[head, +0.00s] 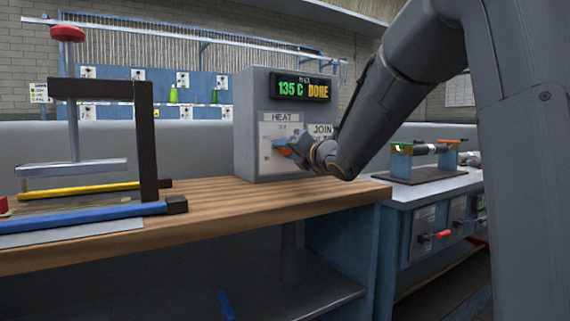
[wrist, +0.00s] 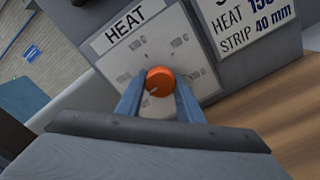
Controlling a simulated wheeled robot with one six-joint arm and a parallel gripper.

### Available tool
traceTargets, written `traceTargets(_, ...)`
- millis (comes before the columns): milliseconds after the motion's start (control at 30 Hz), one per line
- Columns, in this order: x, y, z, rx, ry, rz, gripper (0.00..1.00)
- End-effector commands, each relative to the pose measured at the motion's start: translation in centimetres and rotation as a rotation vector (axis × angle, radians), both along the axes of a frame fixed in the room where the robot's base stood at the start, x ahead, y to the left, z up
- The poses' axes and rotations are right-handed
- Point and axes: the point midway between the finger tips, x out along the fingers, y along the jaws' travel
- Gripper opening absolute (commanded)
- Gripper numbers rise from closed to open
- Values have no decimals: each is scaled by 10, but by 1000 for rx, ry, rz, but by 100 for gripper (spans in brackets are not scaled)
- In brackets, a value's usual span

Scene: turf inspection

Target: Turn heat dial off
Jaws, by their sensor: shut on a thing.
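The heat dial (wrist: 160,80) is a round orange knob with a pale pointer mark, on a light panel under a HEAT label (wrist: 127,24). The pointer is toward the lower left in the tilted wrist view. My gripper (wrist: 160,88) has its two blue fingers on either side of the knob, shut on it. The grey heater box (head: 247,125) stands on the wooden bench, and its display (head: 303,87) reads 135 C DONE. In the head view my gripper (head: 285,148) is at the box's front, largely hiding the dial. Scale marks around the knob are blurred.
A JOINT card (head: 322,130) is right of the dial; the wrist view shows its heat and strip lines. A press frame (head: 148,140) and blue-handled bar (head: 85,216) are at left on the wooden bench (head: 240,205). A second fixture (head: 425,165) stands right.

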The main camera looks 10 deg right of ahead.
Motion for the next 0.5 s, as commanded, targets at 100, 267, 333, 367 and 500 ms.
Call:
traceTargets(100, 2, -2, 1, -102, -46, -4, 11)
traceTargets(267, 2, -2, 2, -230, -88, -4, 11)
traceTargets(333, 2, -2, 2, -280, -104, -3, 11)
traceTargets(367, 1, -3, 2, -297, -110, -4, 11)
traceTargets(500, 1, -3, 4, -376, -135, -4, 11)
